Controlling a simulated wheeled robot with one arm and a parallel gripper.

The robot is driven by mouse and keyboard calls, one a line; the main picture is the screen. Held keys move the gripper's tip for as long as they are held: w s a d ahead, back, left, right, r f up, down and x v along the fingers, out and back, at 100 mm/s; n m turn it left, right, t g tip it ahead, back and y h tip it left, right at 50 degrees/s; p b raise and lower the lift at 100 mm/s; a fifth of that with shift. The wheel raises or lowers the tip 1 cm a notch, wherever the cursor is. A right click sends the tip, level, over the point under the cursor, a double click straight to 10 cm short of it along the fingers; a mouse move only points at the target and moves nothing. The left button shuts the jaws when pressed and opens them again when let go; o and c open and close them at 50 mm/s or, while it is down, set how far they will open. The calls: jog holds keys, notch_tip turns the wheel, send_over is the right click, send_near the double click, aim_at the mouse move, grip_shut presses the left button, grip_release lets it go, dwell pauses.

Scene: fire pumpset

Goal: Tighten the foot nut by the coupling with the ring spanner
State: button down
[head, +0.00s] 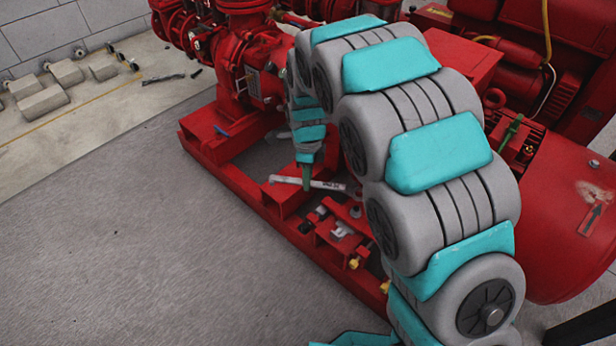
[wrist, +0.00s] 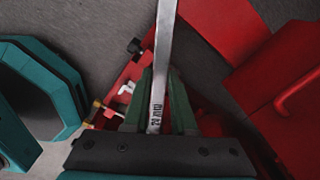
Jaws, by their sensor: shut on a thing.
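The ring spanner (head: 327,184) is a pale steel bar lying nearly level above the red base frame, left of my arm. My gripper (head: 306,182) points down from above and its green fingers are shut on the spanner's shank. In the wrist view the spanner (wrist: 165,50) runs between the fingers of my gripper (wrist: 160,88) and out past the top edge, with a size marking near the fingers. Its far end is out of that view. I cannot pick out the foot nut or the coupling with certainty; my arm covers part of that area.
A red bracket with bolts (head: 340,232) sits just in front of the spanner. Grey floor (head: 130,240) at the left is clear.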

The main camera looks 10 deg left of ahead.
dwell(0.3)
jog(key=shift+f, duration=2.5)
jog(key=shift+f, duration=1.3)
jog(key=shift+w, duration=0.15)
jog(key=w+d+m+p, duration=0.3)
jog(key=w+m, duration=0.4)
jog(key=w, duration=0.1)
jog(key=shift+p, duration=0.3)
jog(key=shift+d, duration=0.1)
jog(key=shift+s+a, duration=0.25)
jog(key=shift+s, duration=0.1)
